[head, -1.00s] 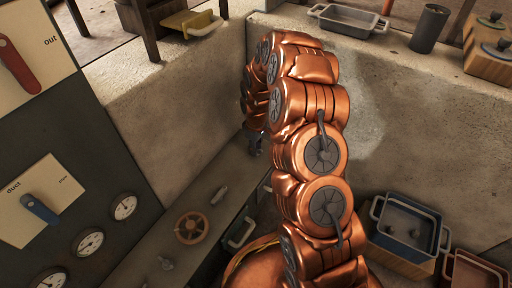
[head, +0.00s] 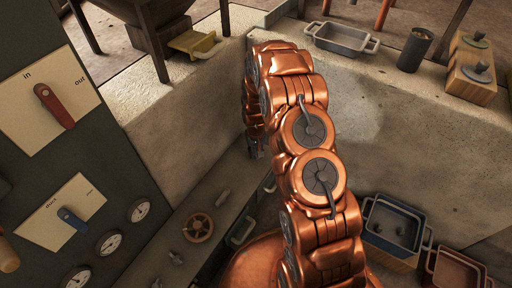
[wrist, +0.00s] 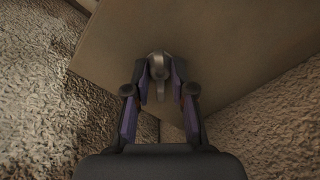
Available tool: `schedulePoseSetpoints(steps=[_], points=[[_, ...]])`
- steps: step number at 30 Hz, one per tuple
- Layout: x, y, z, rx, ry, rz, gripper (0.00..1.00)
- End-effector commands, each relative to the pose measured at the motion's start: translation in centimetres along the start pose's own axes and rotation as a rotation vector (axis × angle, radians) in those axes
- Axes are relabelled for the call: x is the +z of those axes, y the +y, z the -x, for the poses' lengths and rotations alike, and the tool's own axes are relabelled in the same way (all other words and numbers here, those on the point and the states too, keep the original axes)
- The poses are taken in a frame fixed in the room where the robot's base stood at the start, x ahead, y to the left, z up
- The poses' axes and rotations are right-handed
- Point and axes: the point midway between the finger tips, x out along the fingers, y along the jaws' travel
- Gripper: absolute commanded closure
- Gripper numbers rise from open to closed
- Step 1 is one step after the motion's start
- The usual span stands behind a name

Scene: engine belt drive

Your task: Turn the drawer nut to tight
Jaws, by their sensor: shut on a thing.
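In the wrist view, the drawer nut (wrist: 159,66) is a small grey metal piece with a narrow stem, standing out from a plain brown-grey surface (wrist: 220,50). My gripper (wrist: 160,78) has its two dark, purple-sided fingers on either side of the nut, shut on it. In the head view, my gripper (head: 254,149) is at the far end of the grey bench, in the corner by the concrete walls. My copper arm covers much of this area, and the nut cannot be made out there.
A handwheel (head: 198,228) and small grey fittings (head: 222,199) stand on the bench. A panel with a red lever (head: 54,105), a blue lever (head: 71,219) and gauges (head: 109,244) is at left. A blue bin (head: 398,225) is at lower right. Concrete walls (head: 190,120) bound the corner.

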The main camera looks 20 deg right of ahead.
Motion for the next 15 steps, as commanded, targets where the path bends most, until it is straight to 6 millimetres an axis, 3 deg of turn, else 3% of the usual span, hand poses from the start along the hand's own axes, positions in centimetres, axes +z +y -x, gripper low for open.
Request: schedulePoseSetpoints(steps=[15], points=[[0.04,0.02,0.18,0.001,-0.002,-0.475,1.00]])
